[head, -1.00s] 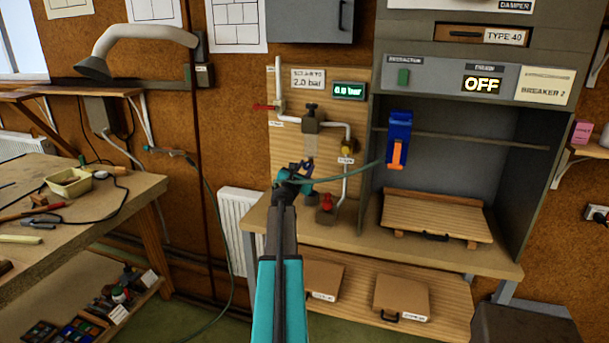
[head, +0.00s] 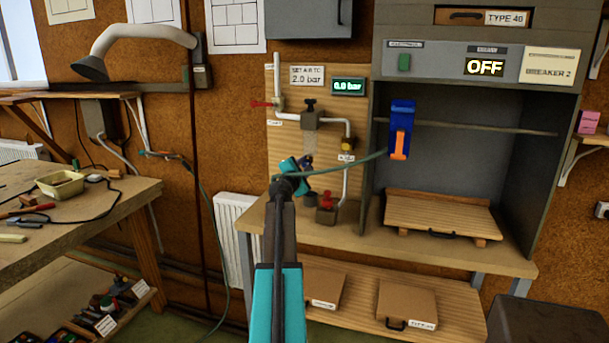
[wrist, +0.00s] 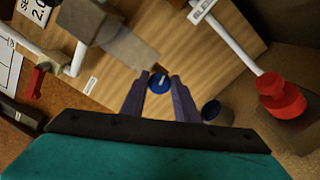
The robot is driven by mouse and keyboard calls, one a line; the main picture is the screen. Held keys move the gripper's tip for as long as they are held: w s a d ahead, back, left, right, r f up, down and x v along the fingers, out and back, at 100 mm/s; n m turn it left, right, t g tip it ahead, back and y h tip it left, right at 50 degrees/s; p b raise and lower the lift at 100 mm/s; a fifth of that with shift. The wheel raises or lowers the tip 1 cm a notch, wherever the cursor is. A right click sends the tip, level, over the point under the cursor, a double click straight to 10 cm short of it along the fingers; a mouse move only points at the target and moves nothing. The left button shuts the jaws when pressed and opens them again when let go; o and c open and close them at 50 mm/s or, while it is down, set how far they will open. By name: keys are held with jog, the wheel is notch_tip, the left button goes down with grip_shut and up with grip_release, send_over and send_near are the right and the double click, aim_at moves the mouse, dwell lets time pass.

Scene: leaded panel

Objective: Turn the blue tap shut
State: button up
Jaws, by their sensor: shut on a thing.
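The blue tap (wrist: 159,83) is a small round knob with a white pointer mark, seen in the wrist view on the wooden panel. The two purple fingers of my gripper (wrist: 159,88) are closed on it from both sides. In the head view my gripper (head: 305,162) is at the panel's lower part, below the grey valve body, and hides the tap. The wooden panel (head: 285,150) carries white pipes and a green display (head: 348,87) reading 0.0 bar. A sign (head: 307,77) says 2.0 bar.
A red lever (head: 262,104) is at the panel's upper left, and a red knob (head: 328,198) stands below right of my gripper. A green hose (head: 345,164) runs beside my gripper towards a blue and orange holder (head: 400,130). The bench (head: 380,240) lies below.

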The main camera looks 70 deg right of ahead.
jog(key=shift+m+b, duration=0.8)
jog(key=shift+b, duration=0.05)
jog(key=shift+c, duration=0.2)
jog(key=shift+r, duration=0.1)
jog(key=o, duration=1)
jog(key=shift+d, duration=0.1)
jog(key=shift+o, duration=0.2)
jog(key=a+b, duration=0.1)
jog(key=a, duration=1.3)
jog(key=shift+s, duration=0.4)
